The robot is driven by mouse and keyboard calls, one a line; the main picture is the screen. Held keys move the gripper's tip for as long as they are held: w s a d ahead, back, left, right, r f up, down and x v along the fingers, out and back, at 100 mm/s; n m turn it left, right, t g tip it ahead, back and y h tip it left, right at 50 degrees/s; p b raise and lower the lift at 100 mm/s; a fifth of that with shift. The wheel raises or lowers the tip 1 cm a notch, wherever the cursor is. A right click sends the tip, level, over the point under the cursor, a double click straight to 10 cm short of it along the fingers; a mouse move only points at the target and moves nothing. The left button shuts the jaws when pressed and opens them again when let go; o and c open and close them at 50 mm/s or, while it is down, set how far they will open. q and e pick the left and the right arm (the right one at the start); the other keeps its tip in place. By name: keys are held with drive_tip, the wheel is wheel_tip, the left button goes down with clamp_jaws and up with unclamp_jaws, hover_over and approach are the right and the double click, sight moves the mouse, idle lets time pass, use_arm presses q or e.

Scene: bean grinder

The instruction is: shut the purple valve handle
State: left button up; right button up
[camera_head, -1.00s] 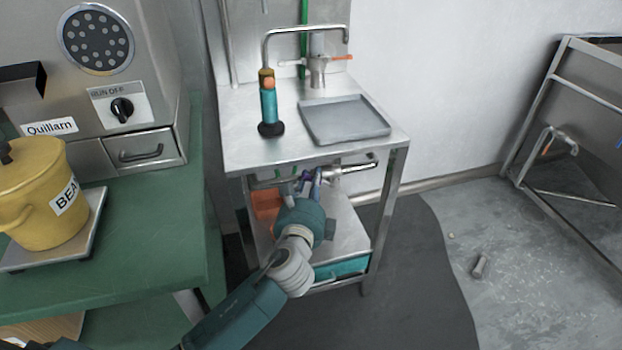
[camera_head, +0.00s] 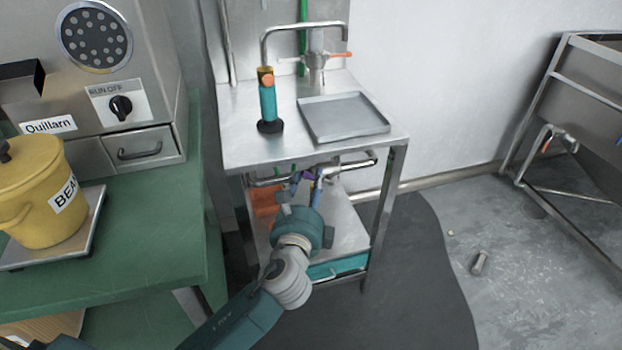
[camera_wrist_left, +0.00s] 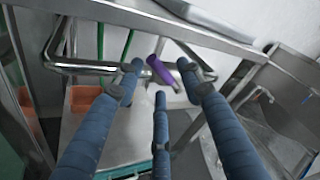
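The purple valve handle (camera_wrist_left: 159,70) is under the steel sink stand, on the metal pipework (camera_wrist_left: 90,68). In the left wrist view it slants from upper left to lower right. In the head view only a small purple patch (camera_head: 307,175) shows, mostly hidden by my gripper and pipes. My left gripper (camera_wrist_left: 159,76) has three blue fingers spread apart, two above and one below, with the handle showing between their tips. I cannot tell whether any finger touches it. In the head view the left gripper (camera_head: 305,188) reaches in under the tabletop. My right gripper is not in view.
The stand's steel top (camera_head: 235,145) is above my gripper, carrying a grey tray (camera_head: 345,117) and a teal-handled tool (camera_head: 269,103). An orange bin (camera_wrist_left: 83,98) is on the lower shelf, left. A green counter (camera_head: 150,220) with a yellow pot (camera_head: 40,195) stands left.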

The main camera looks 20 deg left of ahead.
use_arm(q)
drive_tip(key=s+d, duration=0.1)
drive_tip(key=s, duration=0.8)
drive_tip(key=shift+d+r, duration=0.25)
drive_tip(key=shift+r, duration=0.15)
